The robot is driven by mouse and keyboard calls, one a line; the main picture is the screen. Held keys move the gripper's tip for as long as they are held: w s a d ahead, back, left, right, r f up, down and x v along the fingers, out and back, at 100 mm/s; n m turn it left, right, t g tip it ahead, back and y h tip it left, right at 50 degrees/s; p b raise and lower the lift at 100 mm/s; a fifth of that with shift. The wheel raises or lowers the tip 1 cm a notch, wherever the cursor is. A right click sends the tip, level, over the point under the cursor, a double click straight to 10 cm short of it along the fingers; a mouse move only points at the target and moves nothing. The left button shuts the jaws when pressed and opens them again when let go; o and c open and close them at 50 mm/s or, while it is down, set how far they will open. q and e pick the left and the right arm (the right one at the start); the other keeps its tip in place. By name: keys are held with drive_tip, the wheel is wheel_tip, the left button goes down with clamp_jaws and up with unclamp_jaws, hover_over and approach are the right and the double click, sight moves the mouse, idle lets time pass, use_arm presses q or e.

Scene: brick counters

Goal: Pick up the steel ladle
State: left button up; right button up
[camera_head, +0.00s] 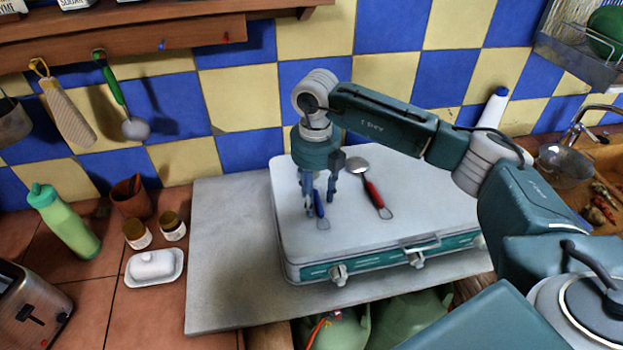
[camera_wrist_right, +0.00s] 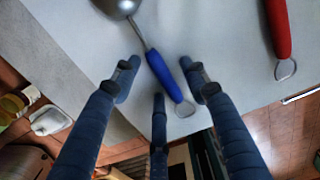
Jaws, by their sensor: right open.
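A steel ladle with a blue handle (camera_head: 320,207) lies on the white case, directly below my right gripper (camera_head: 321,196). In the right wrist view its blue handle (camera_wrist_right: 170,77) runs between the spread fingers of my right gripper (camera_wrist_right: 158,82), and its steel bowl (camera_wrist_right: 122,4) is cut off at the top edge. The gripper is open and holds nothing; in the head view it hides the ladle's bowl. A second steel utensil with a red handle (camera_head: 374,194) lies to the right on the same case. My left gripper is not in view.
The white case (camera_head: 430,200) stands on a grey slab (camera_head: 230,260). A butter dish (camera_head: 154,267), two small jars (camera_head: 154,231), a green bottle (camera_head: 62,222) and a toaster (camera_head: 32,300) stand at left. A green-handled utensil (camera_head: 112,85) hangs on the wall.

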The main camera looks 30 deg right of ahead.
drive_tip(key=shift+c, duration=1)
drive_tip(key=shift+s+r, duration=0.1)
clamp_jaws()
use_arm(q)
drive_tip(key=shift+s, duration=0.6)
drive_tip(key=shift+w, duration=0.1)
use_arm(e)
drive_tip(key=shift+r, duration=0.1)
drive_tip(key=shift+r+b, duration=0.3)
drive_tip(key=shift+r, duration=0.3)
wheel_tip(320, 180, up, 10)
drive_tip(key=b, duration=0.3)
use_arm(q)
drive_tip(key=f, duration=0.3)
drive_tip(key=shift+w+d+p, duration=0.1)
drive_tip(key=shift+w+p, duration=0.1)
drive_tip(key=shift+p, duration=0.15)
use_arm(e)
wheel_tip(320, 180, up, 9)
hover_over(315, 200)
drive_tip(key=shift+f, duration=0.2)
